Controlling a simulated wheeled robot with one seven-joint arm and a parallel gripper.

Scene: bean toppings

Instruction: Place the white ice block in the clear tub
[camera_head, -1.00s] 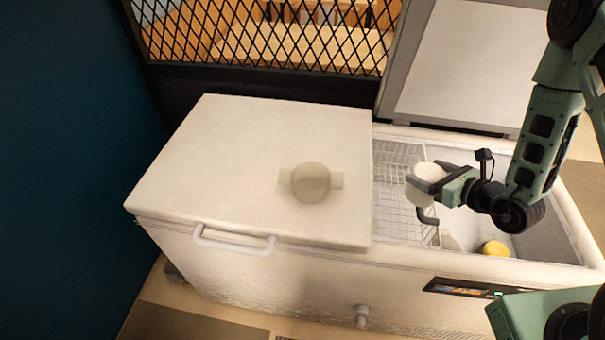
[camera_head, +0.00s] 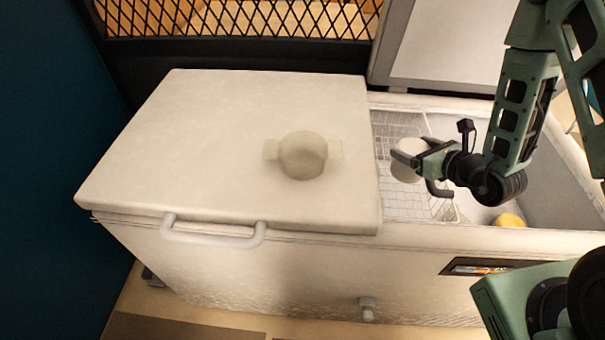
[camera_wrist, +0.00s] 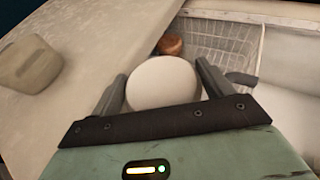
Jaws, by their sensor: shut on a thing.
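The white ice block (camera_head: 407,170) is round and pale. My gripper (camera_head: 418,163) is shut on it and holds it above the open right half of the chest freezer, near the edge of the closed lid. In the wrist view the block (camera_wrist: 163,84) sits between the two dark fingers of my gripper (camera_wrist: 163,90). The clear tub (camera_head: 303,156) is a grey, see-through round container with a tab on each side. It stands on the closed white lid, to the left of my gripper. It also shows at the left of the wrist view (camera_wrist: 28,67).
The closed freezer lid (camera_head: 190,130) has much free room around the tub. A wire basket (camera_head: 397,128) hangs inside the open freezer. A yellow thing (camera_head: 509,220) lies in the freezer. A brown round thing (camera_wrist: 171,45) shows by the basket. A raised lid (camera_head: 450,45) stands behind.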

